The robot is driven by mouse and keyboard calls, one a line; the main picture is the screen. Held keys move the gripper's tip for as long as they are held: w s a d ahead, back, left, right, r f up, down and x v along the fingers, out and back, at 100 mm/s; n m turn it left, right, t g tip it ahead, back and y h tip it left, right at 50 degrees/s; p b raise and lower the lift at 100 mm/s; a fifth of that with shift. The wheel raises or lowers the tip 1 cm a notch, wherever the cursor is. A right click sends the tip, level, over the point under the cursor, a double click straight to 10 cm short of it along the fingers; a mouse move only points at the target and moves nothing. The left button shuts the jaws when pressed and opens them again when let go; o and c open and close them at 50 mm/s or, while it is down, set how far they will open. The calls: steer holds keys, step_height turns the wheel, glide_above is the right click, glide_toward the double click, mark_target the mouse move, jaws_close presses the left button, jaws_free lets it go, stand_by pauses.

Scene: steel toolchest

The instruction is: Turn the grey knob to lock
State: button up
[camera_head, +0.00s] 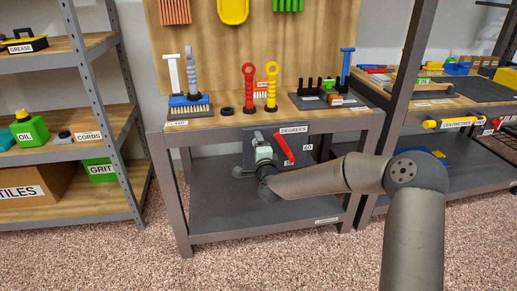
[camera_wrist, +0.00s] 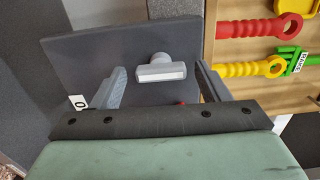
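The grey knob (camera_wrist: 166,70) is a light-grey grip with a pale bar across its face. It stands out from a dark grey panel (camera_wrist: 100,52), which also shows under the bench top in the head view (camera_head: 309,141). My gripper (camera_wrist: 160,78) is open in the wrist view. One finger is to the left of the knob and one to its right, with gaps on both sides and nothing held. In the head view my gripper (camera_head: 263,152) is at the left part of the panel and largely hides the knob.
A red lever (camera_head: 285,147) is on the panel just right of my gripper, near labels reading DEGREES and 60. Above, the wooden bench top (camera_head: 230,119) carries a brush (camera_head: 190,104), a red tool (camera_head: 249,88) and a yellow tool (camera_head: 271,88). The lower shelf (camera_head: 225,215) is clear.

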steer(key=p+v, duration=0.3)
steer(key=v, duration=1.4)
steer(key=shift+s, duration=0.25)
steer(key=s+d+r+n+g+h+p, duration=0.1)
steer(key=s+d+r+n+g+p, duration=0.4)
steer(key=s+r+p, duration=0.5)
steer(key=s+d+r+n+g+h+p, duration=0.2)
steer(key=s+d+r+n+g+p, duration=0.3)
steer(key=s+r+p, duration=0.5)
steer(key=s+d+r+n+g+h+p, duration=0.1)
steer(key=s+d+r+n+g+p, duration=0.4)
steer(key=s+r+p, duration=0.5)
steer(key=shift+r+n+g+p, duration=0.3)
steer(key=shift+r+g+p, duration=0.55)
steer(key=shift+r+g, duration=0.15)
steer(key=shift+s+d, duration=0.1)
